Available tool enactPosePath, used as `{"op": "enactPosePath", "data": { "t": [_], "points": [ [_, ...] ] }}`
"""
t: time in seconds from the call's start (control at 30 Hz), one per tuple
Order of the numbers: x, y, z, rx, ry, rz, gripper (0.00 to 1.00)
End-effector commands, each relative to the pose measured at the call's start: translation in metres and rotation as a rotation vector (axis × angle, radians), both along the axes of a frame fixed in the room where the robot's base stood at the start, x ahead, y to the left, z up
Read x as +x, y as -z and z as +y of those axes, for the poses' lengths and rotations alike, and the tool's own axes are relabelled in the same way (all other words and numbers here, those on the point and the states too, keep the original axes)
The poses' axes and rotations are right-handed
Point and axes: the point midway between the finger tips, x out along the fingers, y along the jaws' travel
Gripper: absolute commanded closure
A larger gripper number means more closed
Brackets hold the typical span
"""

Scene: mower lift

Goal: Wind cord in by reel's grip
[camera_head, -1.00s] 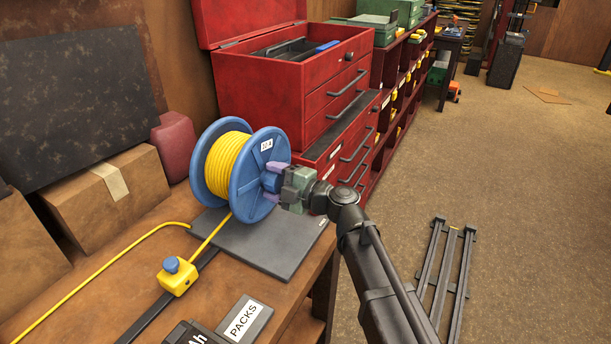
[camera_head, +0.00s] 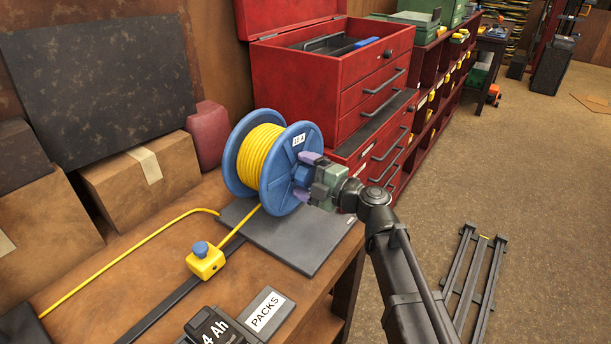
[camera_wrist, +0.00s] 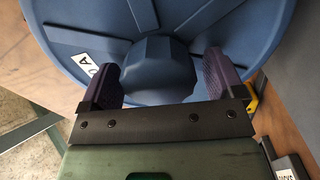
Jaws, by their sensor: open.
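The blue reel (camera_head: 283,176) stands upright on a dark base plate (camera_head: 318,253) on the wooden bench, wound with yellow cord (camera_head: 259,153). Its faceted blue hub knob (camera_wrist: 157,68) sticks out from the side flange toward my gripper. My gripper (camera_head: 305,177) is at this knob; in the wrist view its open purple fingers (camera_wrist: 157,80) stand on either side of it, with gaps showing.
A red tool chest (camera_head: 300,92) stands just behind the reel. Cardboard boxes (camera_head: 133,187) and a dark red container (camera_head: 208,136) are at the left. A PACKS label plate (camera_head: 265,312) lies at the bench front.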

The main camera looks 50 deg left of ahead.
Motion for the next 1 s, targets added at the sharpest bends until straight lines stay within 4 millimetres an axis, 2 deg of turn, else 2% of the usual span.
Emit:
{"op": "enactPosePath", "data": {
  "t": [0.17, 0.27, 0.5, 0.6, 0.73, 1.0],
  "points": [
    [0.001, 0.0, -0.009, 0.001, 0.001, 0.0, 0.12],
    [0.004, 0.0, -0.028, 0.0, 0.003, 0.0, 0.12],
    [0.015, 0.0, -0.086, 0.0, 0.003, 0.0, 0.12],
    [0.019, 0.0, -0.1, 0.0, 0.002, 0.0, 0.12],
    [0.02, 0.0, -0.107, 0.0, 0.0, 0.0, 0.12],
    [0.024, -0.002, -0.105, 0.0, 0.001, 0.0, 0.12]
  ]
}}
